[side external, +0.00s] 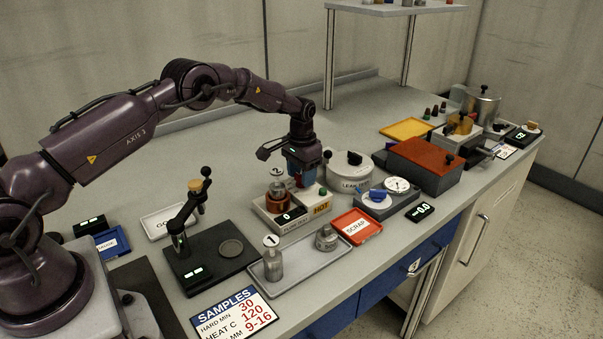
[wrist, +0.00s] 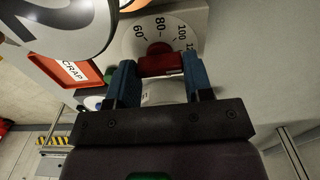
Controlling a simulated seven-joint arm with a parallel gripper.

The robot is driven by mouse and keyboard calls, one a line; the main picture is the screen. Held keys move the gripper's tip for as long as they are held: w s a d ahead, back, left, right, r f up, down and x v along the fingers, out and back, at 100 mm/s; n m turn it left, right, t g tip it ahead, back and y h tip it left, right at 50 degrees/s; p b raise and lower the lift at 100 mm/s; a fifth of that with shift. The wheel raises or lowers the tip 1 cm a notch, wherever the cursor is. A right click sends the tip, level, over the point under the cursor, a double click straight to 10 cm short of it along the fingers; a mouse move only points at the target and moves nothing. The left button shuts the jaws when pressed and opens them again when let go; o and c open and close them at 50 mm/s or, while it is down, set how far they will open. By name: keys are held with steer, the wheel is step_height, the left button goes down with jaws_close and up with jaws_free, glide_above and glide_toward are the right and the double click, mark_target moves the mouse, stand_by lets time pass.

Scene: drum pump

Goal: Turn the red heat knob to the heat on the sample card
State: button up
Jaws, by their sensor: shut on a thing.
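The red heat knob (wrist: 159,61) sits on a white round dial (wrist: 135,42) in the wrist view. Marks 60, 80 and 100 show, with a further one cut off at right. My gripper (wrist: 161,67) has its two blue fingers closed on the knob's sides. In the side view my gripper (side external: 303,178) points down over the heater box (side external: 298,225), which has a HOT label and a display reading 0; the fingers hide the knob there. The sample card (side external: 236,311) reads HEAT C 120. I cannot tell where the knob points.
A round tag marked 2 (wrist: 50,22) is close at upper left in the wrist view. The grey tray (side external: 290,269) with a sample, the red SCRAP tray (side external: 356,227) and the LEAK TEST unit (side external: 350,173) stand around the heater.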

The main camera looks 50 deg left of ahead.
stand_by(0.3)
steer(key=o, duration=0.9)
steer(key=shift+r, duration=0.1)
step_height(320, 180, up, 13)
steer(key=shift+f, duration=0.1)
